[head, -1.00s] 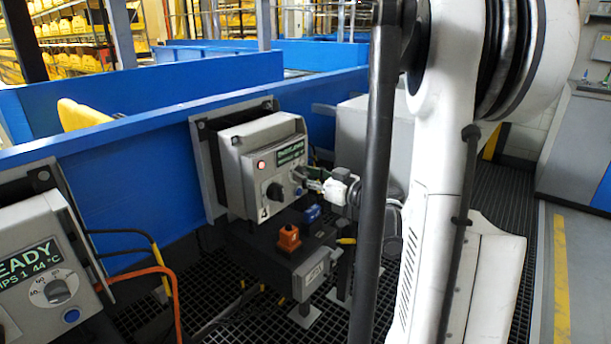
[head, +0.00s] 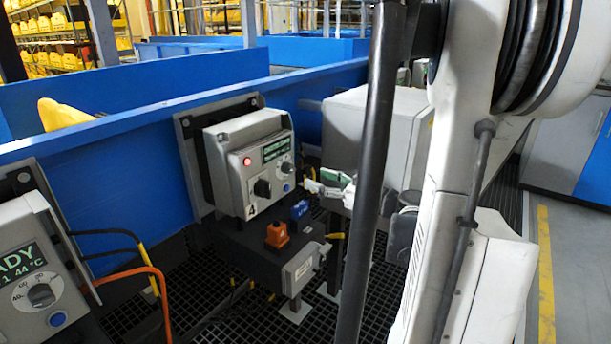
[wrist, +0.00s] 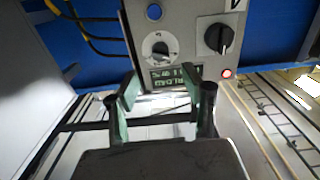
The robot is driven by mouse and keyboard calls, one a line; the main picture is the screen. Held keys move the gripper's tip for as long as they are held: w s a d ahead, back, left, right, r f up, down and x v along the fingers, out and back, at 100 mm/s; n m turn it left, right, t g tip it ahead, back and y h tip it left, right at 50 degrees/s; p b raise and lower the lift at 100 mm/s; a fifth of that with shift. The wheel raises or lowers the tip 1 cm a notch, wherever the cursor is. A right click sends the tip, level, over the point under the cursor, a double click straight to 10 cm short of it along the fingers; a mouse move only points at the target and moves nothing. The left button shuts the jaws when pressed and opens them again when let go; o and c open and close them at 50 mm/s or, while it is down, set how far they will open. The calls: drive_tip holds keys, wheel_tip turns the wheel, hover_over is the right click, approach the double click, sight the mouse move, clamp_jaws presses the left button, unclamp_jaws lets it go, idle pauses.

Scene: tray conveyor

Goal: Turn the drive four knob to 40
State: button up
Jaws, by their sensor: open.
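The drive four box (head: 226,150) is a grey control box marked 4, with a display, red lamp, black switch and blue button. In the wrist view the box appears upside down, and the dial knob (wrist: 157,48) lies above the display (wrist: 176,76). Its setting is too small to read. My gripper (head: 312,188) is open and empty, to the right of the box front in the head view. In the wrist view its spread fingers (wrist: 167,98) are below the dial knob, apart from it.
The large black switch (wrist: 219,38) and red lamp (wrist: 226,73) sit close to the dial. An orange connector (head: 277,235) and blue connector (head: 300,210) stand below the box. A plain grey cabinet (head: 350,130) is behind my gripper. Another control box (head: 28,265) is at left.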

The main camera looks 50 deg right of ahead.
drive_tip(key=shift+s+d, duration=0.2)
drive_tip(key=shift+s, duration=1.2)
